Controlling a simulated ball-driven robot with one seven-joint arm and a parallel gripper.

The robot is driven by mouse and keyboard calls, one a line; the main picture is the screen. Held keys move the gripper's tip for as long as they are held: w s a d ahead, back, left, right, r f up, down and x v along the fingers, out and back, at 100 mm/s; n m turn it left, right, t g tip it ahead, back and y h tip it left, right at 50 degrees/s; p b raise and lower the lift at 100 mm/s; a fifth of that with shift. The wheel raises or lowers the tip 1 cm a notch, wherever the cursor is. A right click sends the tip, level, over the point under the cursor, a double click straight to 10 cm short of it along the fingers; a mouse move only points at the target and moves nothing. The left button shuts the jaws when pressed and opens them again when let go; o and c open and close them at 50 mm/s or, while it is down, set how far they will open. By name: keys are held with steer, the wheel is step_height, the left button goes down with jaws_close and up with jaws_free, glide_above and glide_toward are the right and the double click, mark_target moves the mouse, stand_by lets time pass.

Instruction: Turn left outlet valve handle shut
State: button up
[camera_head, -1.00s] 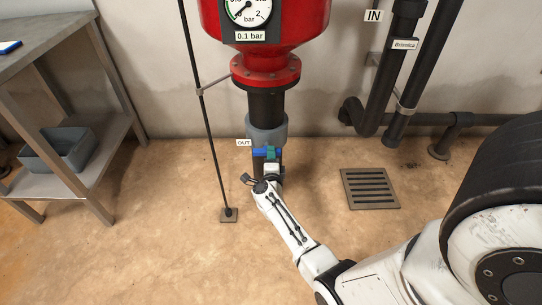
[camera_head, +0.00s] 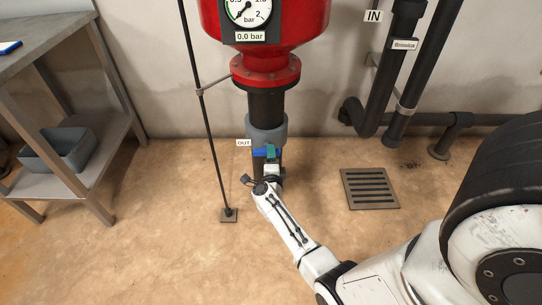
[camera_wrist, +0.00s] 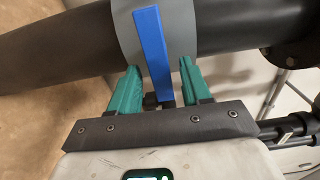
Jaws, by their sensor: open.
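In the wrist view, the blue handle (camera_wrist: 151,45) stands between the two green fingers, across the grey band on the black pipe. My gripper (camera_head: 270,153) is at the handle. In the wrist view my gripper (camera_wrist: 159,72) is open, with a gap on each side of the handle. My gripper hides part of the valve in the head view.
The red tank (camera_head: 265,25) hangs above, its gauge (camera_head: 247,12) reading 0.0 bar. A thin black pole (camera_head: 205,130) stands left of the outlet pipe. A floor drain (camera_head: 370,189) is at right. A metal table (camera_head: 48,62) is at far left.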

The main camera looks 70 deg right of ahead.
steer(key=p+v, duration=0.3)
steer(key=v, duration=0.7)
steer(key=shift+s+a+p, duration=0.15)
steer(key=shift+a+p, duration=0.1)
steer(key=shift+p, duration=0.05)
